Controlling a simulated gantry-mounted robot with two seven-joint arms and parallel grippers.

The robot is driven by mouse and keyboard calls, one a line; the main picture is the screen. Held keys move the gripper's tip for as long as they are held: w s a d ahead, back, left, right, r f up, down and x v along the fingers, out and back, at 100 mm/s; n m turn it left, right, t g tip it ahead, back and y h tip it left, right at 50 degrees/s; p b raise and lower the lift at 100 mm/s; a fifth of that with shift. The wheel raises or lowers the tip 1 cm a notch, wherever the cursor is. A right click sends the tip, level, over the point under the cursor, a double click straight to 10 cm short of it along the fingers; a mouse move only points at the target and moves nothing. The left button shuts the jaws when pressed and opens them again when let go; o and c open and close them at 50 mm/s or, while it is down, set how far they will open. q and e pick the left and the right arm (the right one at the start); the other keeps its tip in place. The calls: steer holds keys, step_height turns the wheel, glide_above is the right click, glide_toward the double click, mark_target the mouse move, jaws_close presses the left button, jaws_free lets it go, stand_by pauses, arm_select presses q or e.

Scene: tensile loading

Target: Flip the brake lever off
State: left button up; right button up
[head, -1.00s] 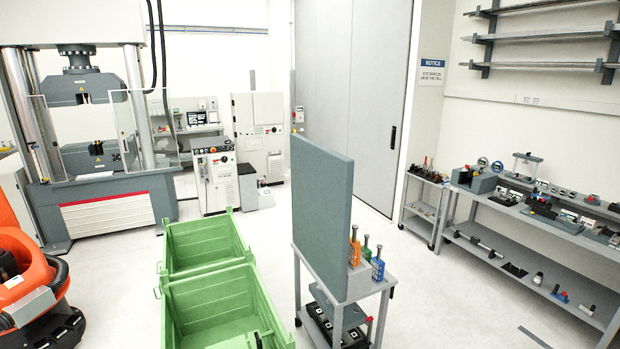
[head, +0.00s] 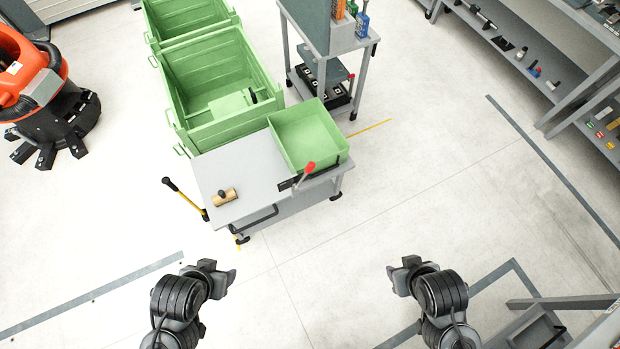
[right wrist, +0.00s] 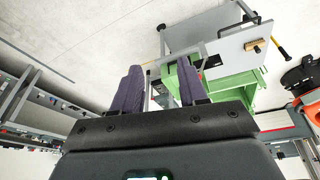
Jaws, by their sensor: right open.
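A grey cart (head: 225,174) stands ahead of me in the head view. A short lever with a red knob (head: 308,168) rises from the front right of its top, beside a green tray (head: 310,142). I take this for the brake lever. My left gripper (head: 228,276) is in front of the cart at lower left, and its jaw opening is unclear. My right gripper (head: 397,276) is at lower right, apart from the cart. In the right wrist view its two fingers (right wrist: 158,88) are spread and empty, with the cart (right wrist: 222,48) beyond them.
A yellow and black bar (head: 185,198) sticks out from the cart's left side. Large green bins (head: 205,75) stand behind. An orange robot (head: 35,85) is at far left. The floor before the cart is clear.

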arm_select(q)
steer(key=shift+w+a+r, duration=0.2)
steer(key=shift+w+r, duration=0.05)
steer(key=shift+w, duration=0.2)
arm_select(e)
steer(key=shift+w+a+r, duration=0.2)
steer(key=shift+w+r, duration=0.05)
steer(key=shift+w, duration=0.25)
arm_select(q)
steer(key=shift+s, duration=0.1)
